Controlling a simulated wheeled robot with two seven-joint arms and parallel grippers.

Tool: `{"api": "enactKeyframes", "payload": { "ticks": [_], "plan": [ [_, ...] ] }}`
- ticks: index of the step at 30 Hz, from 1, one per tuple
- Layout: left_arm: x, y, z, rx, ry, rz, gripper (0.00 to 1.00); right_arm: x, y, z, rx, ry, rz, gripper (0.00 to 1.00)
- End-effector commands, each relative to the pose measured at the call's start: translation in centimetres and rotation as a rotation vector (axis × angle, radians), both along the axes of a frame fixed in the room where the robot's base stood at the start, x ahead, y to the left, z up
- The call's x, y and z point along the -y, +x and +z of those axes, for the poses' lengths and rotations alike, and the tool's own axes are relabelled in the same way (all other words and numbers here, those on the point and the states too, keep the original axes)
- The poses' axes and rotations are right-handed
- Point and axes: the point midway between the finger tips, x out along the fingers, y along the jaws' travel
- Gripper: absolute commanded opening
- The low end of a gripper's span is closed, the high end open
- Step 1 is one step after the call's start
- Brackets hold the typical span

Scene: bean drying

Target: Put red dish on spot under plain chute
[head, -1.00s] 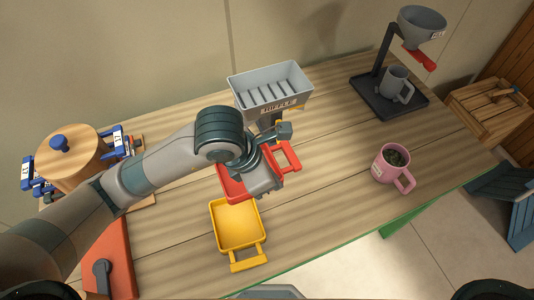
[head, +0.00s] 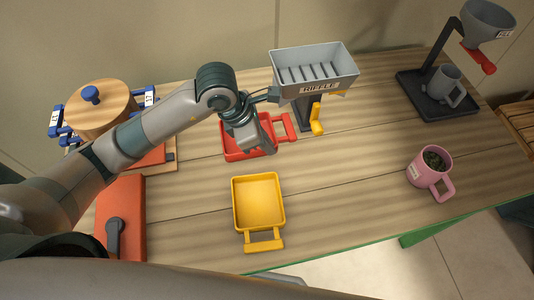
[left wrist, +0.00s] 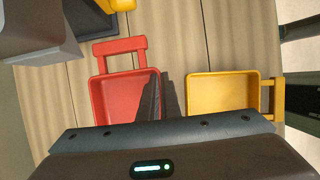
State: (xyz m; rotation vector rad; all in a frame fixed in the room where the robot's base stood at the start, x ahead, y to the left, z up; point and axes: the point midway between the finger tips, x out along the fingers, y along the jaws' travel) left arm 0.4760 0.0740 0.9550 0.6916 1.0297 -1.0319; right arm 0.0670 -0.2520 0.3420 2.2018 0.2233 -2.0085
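The red dish (head: 230,146), a shallow tray with a loop handle, is left of the riffle box (head: 315,88) and behind the yellow dish (head: 258,203). My left gripper (head: 268,145) reaches down at its right wall. In the left wrist view, the dark narrow fingers cross the right wall of the red dish (left wrist: 118,98) and look closed on it. I cannot tell whether the dish is lifted. The riffle box stands on a dark post with a yellow part (head: 316,118) at its right; the plain chute and its spot are not clearly seen. My right gripper is not in view.
The yellow dish lies at the front middle. A pink mug (head: 427,168) stands right; a grey mug (head: 445,86) stands under a funnel stand (head: 487,20). A wooden-lidded pot (head: 100,110) and an orange case (head: 122,205) are at left. The table between yellow dish and pink mug is clear.

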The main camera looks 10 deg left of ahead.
Motion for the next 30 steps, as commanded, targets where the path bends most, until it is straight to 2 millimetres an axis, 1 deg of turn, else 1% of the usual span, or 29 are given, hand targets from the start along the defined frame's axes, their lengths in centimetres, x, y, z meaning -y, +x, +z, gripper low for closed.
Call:
{"api": "enactKeyframes", "payload": {
  "ticks": [10,14,18,21,30],
  "plan": [
    [0.0,0.0,-0.1,0.000,0.000,0.000,0.00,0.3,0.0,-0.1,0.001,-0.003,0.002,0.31],
    [-0.1,0.0,-1.3,-0.002,0.000,0.001,0.00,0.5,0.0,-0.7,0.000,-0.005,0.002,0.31],
    [0.0,0.0,-3.2,-0.003,0.000,0.001,0.00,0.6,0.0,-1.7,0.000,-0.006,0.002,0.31],
    [0.0,0.0,-3.9,0.000,0.000,0.001,0.00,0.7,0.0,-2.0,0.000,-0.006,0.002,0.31],
    [0.0,0.1,-4.0,0.000,0.000,0.000,0.00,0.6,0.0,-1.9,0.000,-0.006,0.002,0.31]
  ]
}}
